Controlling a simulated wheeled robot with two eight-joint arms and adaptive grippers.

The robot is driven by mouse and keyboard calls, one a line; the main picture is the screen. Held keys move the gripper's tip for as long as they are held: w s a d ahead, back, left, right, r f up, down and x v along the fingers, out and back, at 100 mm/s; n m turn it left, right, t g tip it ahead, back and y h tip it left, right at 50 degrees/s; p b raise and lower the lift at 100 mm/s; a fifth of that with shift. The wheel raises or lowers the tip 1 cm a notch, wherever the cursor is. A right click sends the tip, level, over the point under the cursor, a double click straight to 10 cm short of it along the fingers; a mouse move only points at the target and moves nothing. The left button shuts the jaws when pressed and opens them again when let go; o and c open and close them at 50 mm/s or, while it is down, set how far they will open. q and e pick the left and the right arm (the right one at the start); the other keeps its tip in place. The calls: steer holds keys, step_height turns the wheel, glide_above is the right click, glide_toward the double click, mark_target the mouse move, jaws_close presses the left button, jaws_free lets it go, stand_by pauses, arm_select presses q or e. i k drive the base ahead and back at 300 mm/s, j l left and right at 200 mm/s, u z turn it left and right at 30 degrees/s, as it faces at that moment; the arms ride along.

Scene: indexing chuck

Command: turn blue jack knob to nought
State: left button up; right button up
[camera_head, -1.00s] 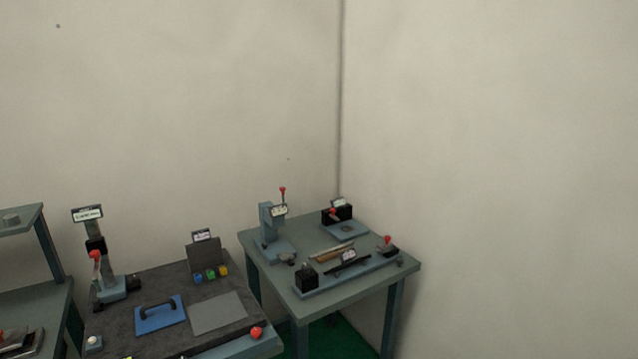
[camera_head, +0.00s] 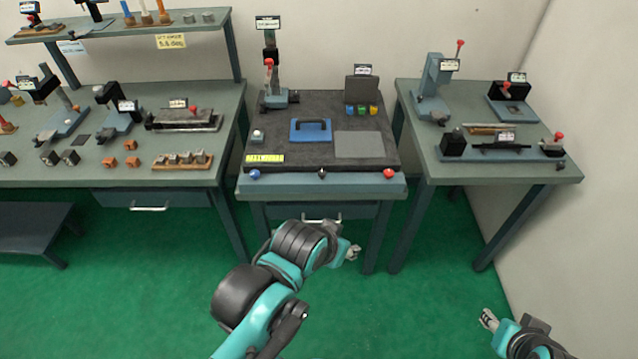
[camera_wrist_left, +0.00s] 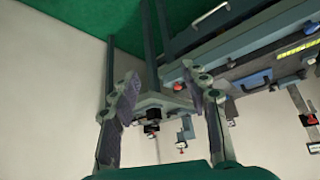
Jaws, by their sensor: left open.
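The blue knob (camera_head: 254,174) is on the front edge of the middle bench, at its left end. A black knob (camera_head: 322,174) and a red knob (camera_head: 389,173) are on the same edge to its right. My left gripper (camera_head: 353,252) is open and empty, in front of the bench, lower in the picture and to the right of the blue knob. In the left wrist view its fingers (camera_wrist_left: 160,80) are spread, with the red knob (camera_wrist_left: 178,87) seen beyond them.
The middle bench (camera_head: 290,120) holds a blue plate with a handle (camera_head: 311,130), a grey plate (camera_head: 359,145) and a lever stand (camera_head: 270,80). A drawer handle (camera_head: 322,219) is below the knobs. Benches with fixtures stand left and right. The green floor in front is mostly clear.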

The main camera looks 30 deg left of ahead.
mark_target(254, 174)
steer(key=j+u, duration=0.1)
steer(key=u, duration=1.45)
steer(key=i+l+u, duration=0.1)
steer(key=l, duration=0.55)
steer(key=i+l, duration=0.1)
steer(key=l, duration=0.55)
steer(key=u, duration=0.05)
